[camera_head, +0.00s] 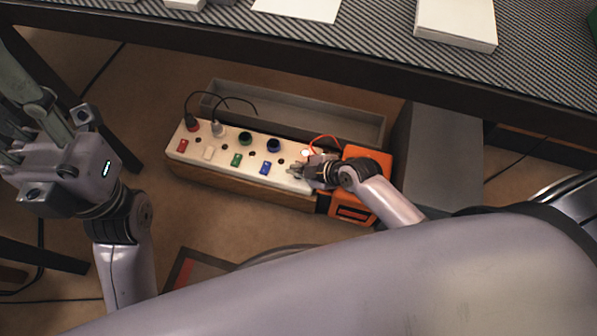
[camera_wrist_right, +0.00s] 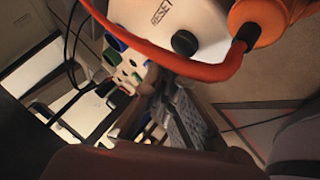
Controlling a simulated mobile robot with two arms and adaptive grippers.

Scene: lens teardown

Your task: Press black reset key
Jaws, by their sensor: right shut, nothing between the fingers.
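The black reset key (camera_wrist_right: 185,43) is a round dark button beside the printed word RESET on a pale panel in the right wrist view. My right gripper (camera_wrist_right: 165,105) is shut and empty, below the key in that view, with a visible gap in the picture; contact does not show. In the head view my right gripper (camera_head: 302,172) is over the right end of the long white-topped switch box (camera_head: 222,170), and I cannot make out the reset key there. My left gripper (camera_head: 12,140) is raised at the left, its fingers apart and partly cut off by the frame, holding nothing visible.
The box carries red (camera_head: 183,146), white (camera_head: 208,153), green (camera_head: 237,160) and blue (camera_head: 265,168) switches, plus plugs with black cables. An orange unit (camera_head: 368,160) with an orange cable adjoins its right end. A grey tray (camera_head: 300,109) lies behind. The table edge (camera_head: 300,68) runs above.

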